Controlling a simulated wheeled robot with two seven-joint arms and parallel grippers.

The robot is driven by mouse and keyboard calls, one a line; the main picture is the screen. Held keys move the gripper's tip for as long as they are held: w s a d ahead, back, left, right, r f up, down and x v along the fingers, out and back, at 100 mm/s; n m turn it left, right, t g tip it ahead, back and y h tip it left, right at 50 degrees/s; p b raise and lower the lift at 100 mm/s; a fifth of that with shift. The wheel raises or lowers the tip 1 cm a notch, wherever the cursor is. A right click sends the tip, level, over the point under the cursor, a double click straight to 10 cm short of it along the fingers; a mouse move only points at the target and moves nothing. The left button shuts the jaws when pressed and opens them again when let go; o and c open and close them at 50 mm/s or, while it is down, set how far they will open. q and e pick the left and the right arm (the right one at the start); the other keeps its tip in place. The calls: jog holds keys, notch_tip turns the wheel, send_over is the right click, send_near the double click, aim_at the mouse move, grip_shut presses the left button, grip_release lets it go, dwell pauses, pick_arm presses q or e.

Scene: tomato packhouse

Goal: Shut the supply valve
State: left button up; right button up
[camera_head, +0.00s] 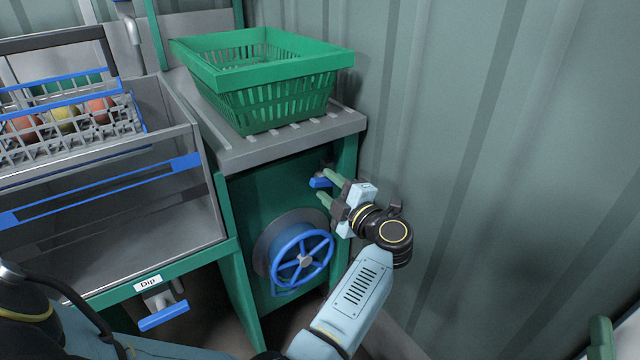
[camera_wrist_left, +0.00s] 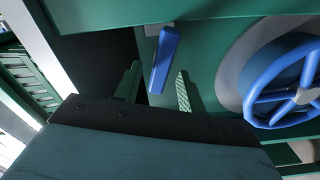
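A short blue lever (camera_head: 320,183) sticks out near the top of the green panel (camera_head: 262,195) under the grey shelf. It also shows in the wrist view (camera_wrist_left: 164,60). No label on it is readable. A blue handwheel (camera_head: 302,256) on a round grey flange is mounted lower on the same panel; in the wrist view the handwheel (camera_wrist_left: 285,85) is at the right. My left gripper (camera_head: 329,187) is open at the lever. In the wrist view its green fingers (camera_wrist_left: 158,88) stand on either side of the lever, with a visible gap on each side.
A green basket (camera_head: 265,75) stands on the grey shelf (camera_head: 235,148) above the panel. A tank (camera_head: 110,205) at left carries a "Dip" label (camera_head: 148,282), with another blue lever (camera_head: 163,316) below it. A corrugated wall (camera_head: 520,150) is close on the right.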

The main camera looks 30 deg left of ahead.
aim_at(325, 185)
pick_arm(q)
jog(key=shift+b+x, duration=0.5)
jog(key=shift+x, duration=1.45)
pick_arm(e)
jog(key=shift+s+r+t+y, duration=0.15)
jog(key=shift+s+r+t, duration=0.15)
jog(key=shift+r+t, duration=0.25)
jog(key=shift+s+r+t+y, duration=0.15)
jog(key=shift+s+r+t, duration=0.15)
jog(key=shift+r+t, duration=0.25)
